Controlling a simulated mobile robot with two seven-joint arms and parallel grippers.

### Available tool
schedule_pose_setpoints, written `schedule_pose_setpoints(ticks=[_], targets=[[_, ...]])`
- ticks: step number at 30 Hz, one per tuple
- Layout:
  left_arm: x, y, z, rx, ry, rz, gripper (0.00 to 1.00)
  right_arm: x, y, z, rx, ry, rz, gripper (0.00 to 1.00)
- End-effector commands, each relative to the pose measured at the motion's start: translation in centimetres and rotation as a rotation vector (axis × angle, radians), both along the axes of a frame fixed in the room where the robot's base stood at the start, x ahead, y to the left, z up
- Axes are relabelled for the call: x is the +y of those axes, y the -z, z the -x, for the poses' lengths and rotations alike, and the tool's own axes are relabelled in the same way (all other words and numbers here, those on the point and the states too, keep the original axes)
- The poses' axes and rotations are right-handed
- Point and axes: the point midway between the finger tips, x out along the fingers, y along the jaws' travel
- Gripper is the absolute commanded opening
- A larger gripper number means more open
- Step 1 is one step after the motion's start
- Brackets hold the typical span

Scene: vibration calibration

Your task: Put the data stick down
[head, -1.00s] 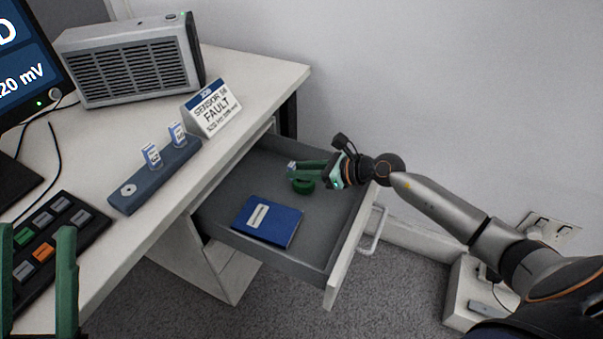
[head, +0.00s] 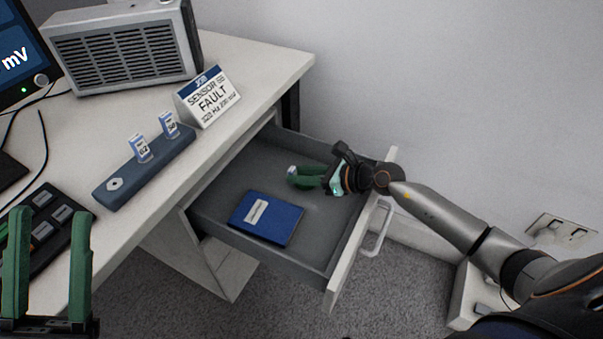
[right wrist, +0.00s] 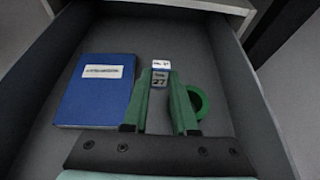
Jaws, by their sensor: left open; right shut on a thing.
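The data stick (right wrist: 160,74) is a small white and blue block with a label that reads 27. My right gripper (right wrist: 161,80) is shut on it, with the stick between its green fingertips. In the head view the right gripper (head: 294,177) is inside the open drawer (head: 225,190), and only a small end of the stick (head: 291,170) shows. I cannot tell whether the stick touches the drawer floor. My left gripper (head: 50,216) is open and empty at the lower left, in front of the desk.
A blue notebook (head: 266,228) lies in the drawer, left of the stick. A green ring (right wrist: 199,101) lies right of my right fingers. On the desk are a blue holder (head: 113,193) with two similar sticks, a fault sign (head: 211,97), a grey vented box (head: 120,55) and a button panel (head: 45,222).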

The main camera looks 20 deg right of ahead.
Motion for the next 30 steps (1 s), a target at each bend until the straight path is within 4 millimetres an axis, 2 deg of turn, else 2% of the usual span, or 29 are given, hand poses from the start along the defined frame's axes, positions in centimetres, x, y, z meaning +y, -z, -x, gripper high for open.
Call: schedule_pose_setpoints(ticks=[12,13,20,30], targets=[[-0.06,0.73,-0.02,0.002,0.002,0.002,0.50,-0.04,1.02,-0.02,0.001,0.000,0.001,0.00],[-0.06,0.73,-0.01,0.001,0.002,0.002,0.50,-0.03,1.03,-0.01,0.001,0.000,0.001,0.29],[-0.04,0.68,-0.03,0.002,0.001,0.004,0.50,-0.04,1.00,-0.01,0.001,0.000,0.001,0.55],[-0.03,0.19,-0.03,0.001,0.000,0.006,0.50,-0.03,0.45,-0.02,-0.001,0.000,0.001,0.56]])
